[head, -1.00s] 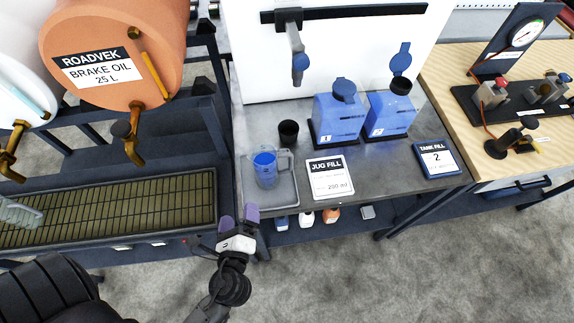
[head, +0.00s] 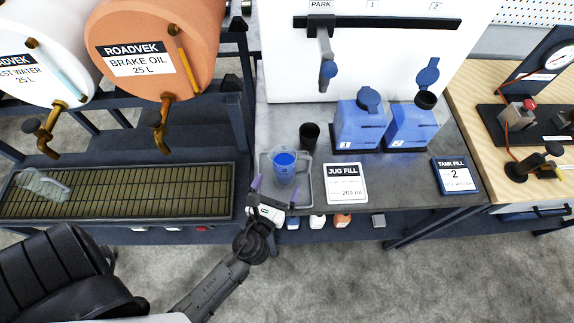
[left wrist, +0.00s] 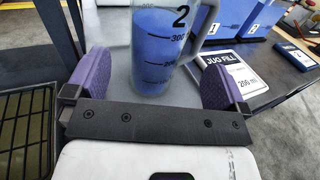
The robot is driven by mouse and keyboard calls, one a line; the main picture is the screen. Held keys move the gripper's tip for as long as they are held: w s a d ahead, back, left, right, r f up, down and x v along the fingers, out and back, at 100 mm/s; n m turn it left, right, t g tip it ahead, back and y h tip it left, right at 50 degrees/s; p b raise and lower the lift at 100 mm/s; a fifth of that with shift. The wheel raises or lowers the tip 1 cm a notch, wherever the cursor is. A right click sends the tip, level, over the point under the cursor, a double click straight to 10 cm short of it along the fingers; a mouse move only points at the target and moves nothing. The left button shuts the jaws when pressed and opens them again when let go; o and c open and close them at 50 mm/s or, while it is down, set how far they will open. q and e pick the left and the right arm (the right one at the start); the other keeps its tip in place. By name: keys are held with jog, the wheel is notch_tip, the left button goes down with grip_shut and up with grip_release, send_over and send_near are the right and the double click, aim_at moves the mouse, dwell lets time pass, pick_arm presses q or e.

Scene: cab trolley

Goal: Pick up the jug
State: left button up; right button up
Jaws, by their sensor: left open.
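The jug (head: 285,168) is a clear measuring jug with blue liquid and a handle on its right. It stands upright on a small grey tray (head: 304,199) on the bench. My left gripper (head: 275,191) is at the tray's front edge, its purple fingers open and pointing toward the jug. In the left wrist view the jug (left wrist: 158,52) appears centred between the spread fingers (left wrist: 155,78), with "2" and level marks facing me. A gap shows on either side of it, and nothing is gripped. The jug's top is cut off there. My right gripper is not in view.
A dark cup (head: 309,136) stands behind the jug. A "JUG FILL" card (head: 344,184) lies to the right, with two blue containers (head: 360,127) (head: 411,128) behind it. A grated tray (head: 120,193) lies left, below the orange brake oil drum (head: 150,45).

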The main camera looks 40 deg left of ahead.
aim_at(280, 176)
pick_arm(q)
jog(key=shift+p+x, duration=0.55)
jog(key=shift+x, duration=2.55)
jog(key=shift+a+r, duration=0.15)
jog(key=shift+c, duration=0.2)
jog(key=c, duration=1)
